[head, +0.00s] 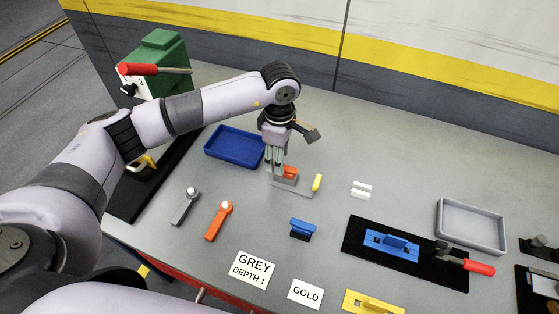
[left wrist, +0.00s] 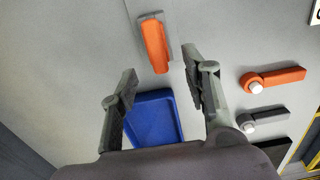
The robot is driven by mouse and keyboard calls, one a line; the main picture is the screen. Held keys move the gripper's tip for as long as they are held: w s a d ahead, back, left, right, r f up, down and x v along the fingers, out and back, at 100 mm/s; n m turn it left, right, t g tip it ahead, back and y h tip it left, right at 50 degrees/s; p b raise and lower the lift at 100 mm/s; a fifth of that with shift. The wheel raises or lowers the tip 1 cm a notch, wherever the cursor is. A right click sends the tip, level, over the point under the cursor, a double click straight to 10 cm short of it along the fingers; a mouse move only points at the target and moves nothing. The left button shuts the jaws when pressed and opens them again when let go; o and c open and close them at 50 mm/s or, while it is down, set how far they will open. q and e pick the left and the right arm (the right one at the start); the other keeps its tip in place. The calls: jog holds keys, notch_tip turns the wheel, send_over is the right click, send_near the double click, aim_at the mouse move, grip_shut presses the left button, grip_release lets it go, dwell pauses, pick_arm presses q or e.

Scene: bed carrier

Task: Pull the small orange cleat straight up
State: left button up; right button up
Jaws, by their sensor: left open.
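The small orange cleat (head: 291,171) stands on a grey base on the table, partly hidden by my gripper in the head view. In the left wrist view the cleat (left wrist: 153,46) lies ahead of the fingers, with its near end around fingertip level. My left gripper (head: 275,160) points down just left of the cleat. In the left wrist view the gripper (left wrist: 159,66) has its fingers spread wide with nothing held between them. I cannot tell the exact height of the fingertips over the table. My right gripper is not in view.
A blue tray (head: 233,147) lies just left of the gripper. A yellow piece (head: 317,183) stands right of the cleat. A grey lever (head: 185,207) and an orange lever (head: 218,221) lie in front. A blue block (head: 302,229) and a grey tray (head: 471,226) are further right.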

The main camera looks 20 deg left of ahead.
aim_at(286, 173)
pick_arm(q)
jog(key=shift+f+p, duration=0.3)
jog(key=shift+f, duration=1.7)
jog(key=shift+c, duration=0.2)
grip_shut()
jog(key=shift+r, duration=0.1)
